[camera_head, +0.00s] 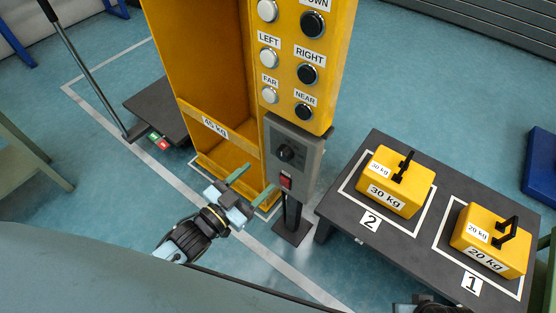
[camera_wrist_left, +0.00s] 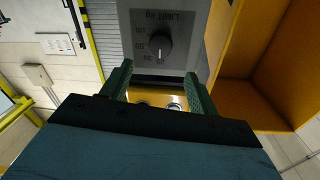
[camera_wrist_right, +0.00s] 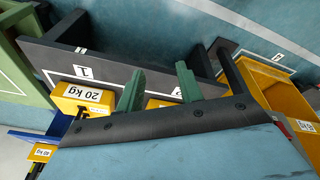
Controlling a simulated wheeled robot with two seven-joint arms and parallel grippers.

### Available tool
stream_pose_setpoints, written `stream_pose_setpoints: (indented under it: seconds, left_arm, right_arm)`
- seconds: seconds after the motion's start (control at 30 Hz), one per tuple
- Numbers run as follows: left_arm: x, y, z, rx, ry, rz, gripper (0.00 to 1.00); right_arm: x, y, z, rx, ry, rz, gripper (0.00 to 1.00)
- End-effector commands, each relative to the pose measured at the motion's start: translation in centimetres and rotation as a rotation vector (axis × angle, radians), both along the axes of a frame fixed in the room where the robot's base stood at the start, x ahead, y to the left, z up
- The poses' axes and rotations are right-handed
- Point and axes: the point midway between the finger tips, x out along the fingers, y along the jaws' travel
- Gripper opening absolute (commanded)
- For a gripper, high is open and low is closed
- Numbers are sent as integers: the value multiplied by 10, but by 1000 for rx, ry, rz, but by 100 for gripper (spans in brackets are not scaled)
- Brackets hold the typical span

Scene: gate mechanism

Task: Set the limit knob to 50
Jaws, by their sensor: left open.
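The limit knob (camera_head: 286,153) is a black knob on a grey control box (camera_head: 304,145) below the yellow button panel. In the left wrist view the knob (camera_wrist_left: 158,42) shows upside down under a "LIMIT kg" label, with a white mark pointing down in the picture. The small scale numbers are hard to read, so I cannot tell the exact setting. My left gripper (camera_head: 252,184) is open and empty, short of the box; its green fingers (camera_wrist_left: 157,82) point toward the box, apart from the knob. My right gripper (camera_wrist_right: 159,84) is open and empty, away from the knob.
A red switch (camera_head: 286,182) sits below the knob. The yellow frame marked 45 kg (camera_head: 216,127) stands left of the box. A dark table (camera_head: 360,229) at right carries yellow 30 kg (camera_head: 394,184) and 20 kg (camera_head: 487,243) weights. A black lever (camera_head: 84,65) rises at left.

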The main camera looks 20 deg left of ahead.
Motion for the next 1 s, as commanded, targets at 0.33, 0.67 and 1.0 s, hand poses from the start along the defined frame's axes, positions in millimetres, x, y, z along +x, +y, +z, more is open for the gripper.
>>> stream_pose_setpoints:
  seconds: [0.33, 0.67, 1.0]
  left_arm:
    - [64, -28, -1, 0, -1, 1, 60]
    - [83, -36, -1, 1, 2, 0, 60]
    - [83, -36, -1, 1, 2, 0, 46]
  right_arm:
    - [-1, 17, 44, 31, -29, -1, 36]
    - [-3, 21, 62, 40, -37, -1, 36]
    - [-3, 21, 62, 40, -37, -1, 36]
